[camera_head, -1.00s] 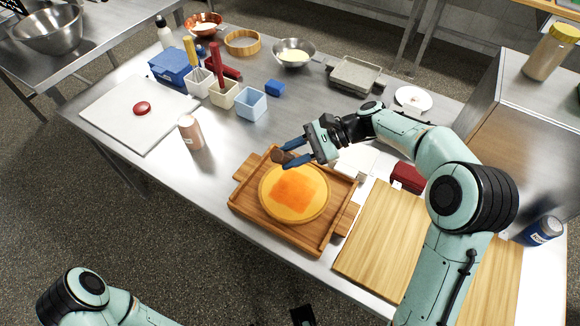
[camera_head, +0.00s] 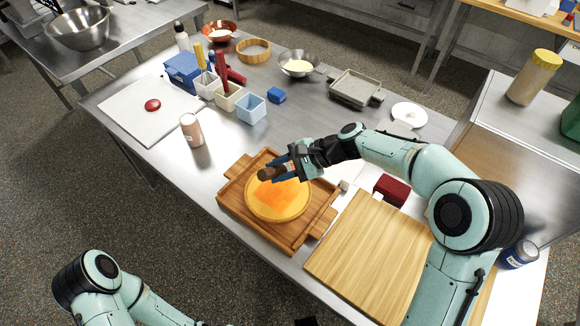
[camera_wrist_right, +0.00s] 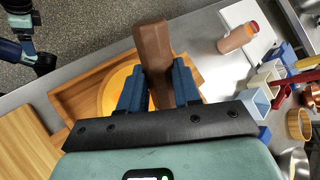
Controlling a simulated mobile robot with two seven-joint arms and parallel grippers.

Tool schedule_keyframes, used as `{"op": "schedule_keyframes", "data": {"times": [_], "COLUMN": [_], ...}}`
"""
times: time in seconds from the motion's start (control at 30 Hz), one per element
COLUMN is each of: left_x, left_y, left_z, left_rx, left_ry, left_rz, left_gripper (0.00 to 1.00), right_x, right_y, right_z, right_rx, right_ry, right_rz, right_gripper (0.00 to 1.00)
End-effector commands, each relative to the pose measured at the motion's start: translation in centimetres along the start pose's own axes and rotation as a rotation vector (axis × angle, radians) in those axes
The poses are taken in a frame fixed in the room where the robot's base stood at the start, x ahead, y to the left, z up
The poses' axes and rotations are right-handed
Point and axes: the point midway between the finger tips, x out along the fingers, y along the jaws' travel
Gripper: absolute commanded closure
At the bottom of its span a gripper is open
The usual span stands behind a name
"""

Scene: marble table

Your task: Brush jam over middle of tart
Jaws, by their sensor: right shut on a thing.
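The round yellow tart (camera_head: 262,211) lies in a wooden tray (camera_head: 233,197) near the table's front edge. An orange jam patch (camera_head: 285,190) covers its middle. My right gripper (camera_head: 283,172) is above the tart's far side, shut on a brown brush handle (camera_head: 266,174). In the right wrist view the brown handle (camera_wrist_right: 152,50) stands between the blue fingers, with part of the tart (camera_wrist_right: 112,90) behind. The brush's bristles are hidden, so I cannot tell whether they touch the tart. My left arm is at the lower left in the head view; its jaws are not clear.
A wooden board (camera_head: 365,255) lies right of the tray, with a dark red box (camera_head: 392,189) behind it. A pinkish bottle (camera_head: 192,130) stands left of the tray. Small bins (camera_head: 251,108) and bowls (camera_head: 298,63) are farther back. Bare metal tabletop lies between the bottle and the tray.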

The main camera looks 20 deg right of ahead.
Motion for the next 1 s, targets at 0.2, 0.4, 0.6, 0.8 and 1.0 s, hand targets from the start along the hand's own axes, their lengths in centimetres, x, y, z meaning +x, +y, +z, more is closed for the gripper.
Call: {"op": "schedule_keyframes", "data": {"times": [0.2,0.4,0.6,0.8,1.0], "left_x": [-0.2,-0.2,-0.1,1.0,2.5], "left_y": [0.1,0.1,0.0,-0.5,-1.1], "left_z": [-0.1,-0.1,0.0,0.2,0.4], "left_rx": [0.000,0.000,-0.001,-0.002,-0.004], "left_ry": [0.002,0.002,0.001,-0.004,-0.010], "left_rz": [0.000,0.000,0.000,-0.002,-0.004], "left_gripper": [0.00,0.00,0.00,0.00,0.00], "right_x": [0.3,0.3,0.5,1.3,2.5], "right_y": [-0.2,-0.1,0.0,0.9,2.0], "right_z": [0.2,0.1,0.0,-1.0,-2.4], "right_rx": [-0.012,-0.012,-0.011,-0.009,-0.009], "right_ry": [0.011,0.011,0.010,0.010,0.011], "right_rz": [0.000,0.000,0.000,0.001,0.001], "right_gripper": [1.00,1.00,1.00,1.00,1.00]}}
